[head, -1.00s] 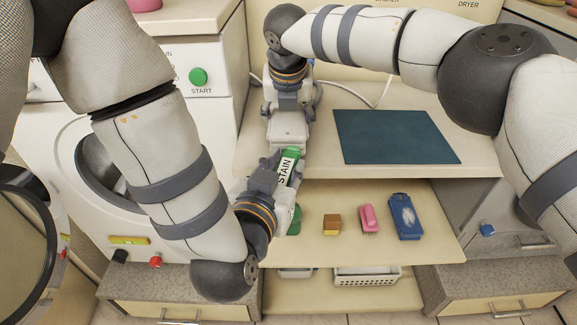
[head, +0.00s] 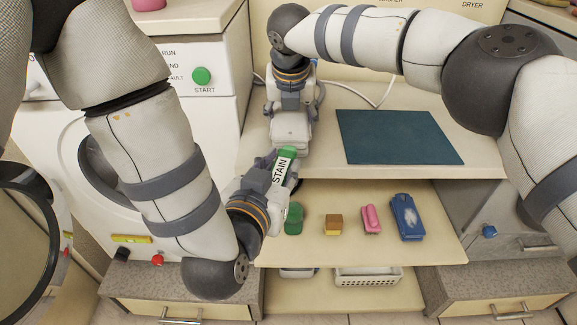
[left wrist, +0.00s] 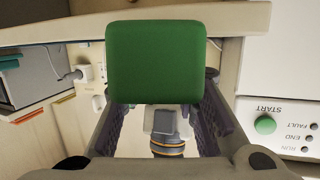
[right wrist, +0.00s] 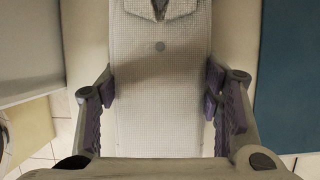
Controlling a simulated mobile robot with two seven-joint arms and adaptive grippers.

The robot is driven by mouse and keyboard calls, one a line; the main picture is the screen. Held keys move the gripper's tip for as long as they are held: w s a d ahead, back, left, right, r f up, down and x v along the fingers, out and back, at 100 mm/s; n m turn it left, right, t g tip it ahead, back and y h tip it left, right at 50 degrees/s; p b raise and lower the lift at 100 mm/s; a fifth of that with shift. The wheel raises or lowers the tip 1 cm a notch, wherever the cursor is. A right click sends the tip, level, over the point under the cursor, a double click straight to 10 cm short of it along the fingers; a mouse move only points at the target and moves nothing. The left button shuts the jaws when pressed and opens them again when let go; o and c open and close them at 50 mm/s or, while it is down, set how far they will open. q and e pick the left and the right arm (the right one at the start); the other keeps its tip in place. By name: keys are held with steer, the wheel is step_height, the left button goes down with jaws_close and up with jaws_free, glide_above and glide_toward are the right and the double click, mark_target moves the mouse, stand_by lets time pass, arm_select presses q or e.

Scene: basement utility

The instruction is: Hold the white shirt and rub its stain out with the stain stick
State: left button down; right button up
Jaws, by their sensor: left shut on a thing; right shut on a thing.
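The stain stick (head: 281,170), green and white with STAIN on its label, is in my left gripper (head: 268,165), which is shut on it. Its green end (left wrist: 155,65) fills the middle of the left wrist view. My right gripper (head: 291,142) points down over the worktop, just beyond the stick. In the right wrist view its fingers (right wrist: 160,105) are shut on the sides of the white shirt (right wrist: 160,85), which shows a collar and a button. In the head view the shirt is mostly hidden by the gripper. I cannot see a stain.
A dark teal mat (head: 400,137) lies on the worktop (head: 455,105) to the right. A lower shelf (head: 345,250) holds a green item (head: 293,219), a brown and yellow block (head: 333,225), a pink brush (head: 371,219) and a blue item (head: 407,217). A washer stands left.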

arm_select(q)
steer(key=shift+d, duration=0.55)
steer(key=s, duration=0.7)
stand_by(0.4)
arm_select(e)
steer(key=o, duration=1.2)
steer(key=shift+o, duration=0.5)
